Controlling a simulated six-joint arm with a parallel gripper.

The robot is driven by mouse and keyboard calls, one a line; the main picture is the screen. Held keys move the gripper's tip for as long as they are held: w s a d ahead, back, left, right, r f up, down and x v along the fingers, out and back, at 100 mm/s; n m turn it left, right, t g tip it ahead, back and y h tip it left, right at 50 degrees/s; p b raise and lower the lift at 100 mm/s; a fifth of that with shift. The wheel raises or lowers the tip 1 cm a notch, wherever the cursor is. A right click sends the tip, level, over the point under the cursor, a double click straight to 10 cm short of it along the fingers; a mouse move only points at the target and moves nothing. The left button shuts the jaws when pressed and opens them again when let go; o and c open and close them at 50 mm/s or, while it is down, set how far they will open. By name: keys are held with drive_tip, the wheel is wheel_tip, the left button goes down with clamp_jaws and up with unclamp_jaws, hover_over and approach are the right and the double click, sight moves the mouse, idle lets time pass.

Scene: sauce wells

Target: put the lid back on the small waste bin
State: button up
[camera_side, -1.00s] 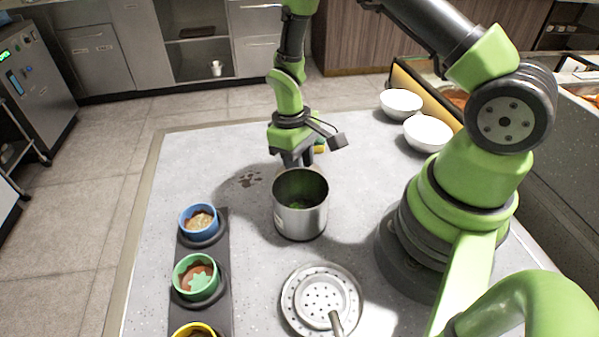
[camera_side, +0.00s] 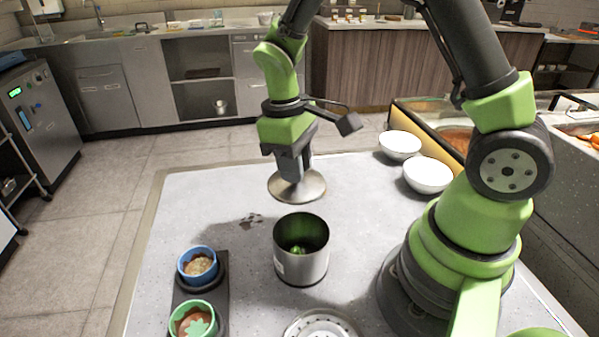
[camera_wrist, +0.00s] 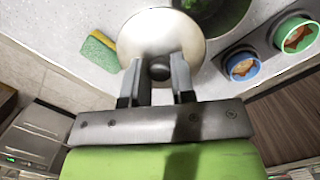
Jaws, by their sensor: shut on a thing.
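The lid (camera_side: 310,189) is a round metal disc with a dark knob, held in the air behind the bin in the side view. In the wrist view the lid (camera_wrist: 146,35) lies under the fingers, with its knob between them. My gripper (camera_side: 295,172) is shut on the lid's knob; it also shows in the wrist view (camera_wrist: 160,72). The small waste bin (camera_side: 301,262) is an open metal cylinder, upright on the counter, with something green inside. In the wrist view the bin (camera_wrist: 240,12) shows partly at the top, beside the lid.
A blue cup (camera_side: 198,267) and a green cup (camera_side: 193,322) sit in a dark holder at the left. A perforated metal disc (camera_side: 322,326) lies in front of the bin. White bowls (camera_side: 428,175) stand at the back right. A green-and-yellow sponge (camera_wrist: 100,50) lies beside the lid.

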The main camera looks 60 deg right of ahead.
drive_tip(key=s+a+r+n, duration=0.3)
drive_tip(key=s+a+n, duration=0.1)
drive_tip(key=s+a, duration=0.15)
drive_tip(key=shift+h, duration=0.3)
drive_tip(key=shift+w+f, duration=0.2)
drive_tip(key=shift+f, duration=1.3)
drive_tip(key=shift+w+f, duration=0.2)
drive_tip(key=shift+f, duration=1.25)
drive_tip(key=shift+f, duration=0.2)
drive_tip(key=o, duration=1.5)
drive_tip(key=shift+c, duration=0.2)
drive_tip(key=shift+r, duration=0.15)
wheel_tip(320, 180, up, 7)
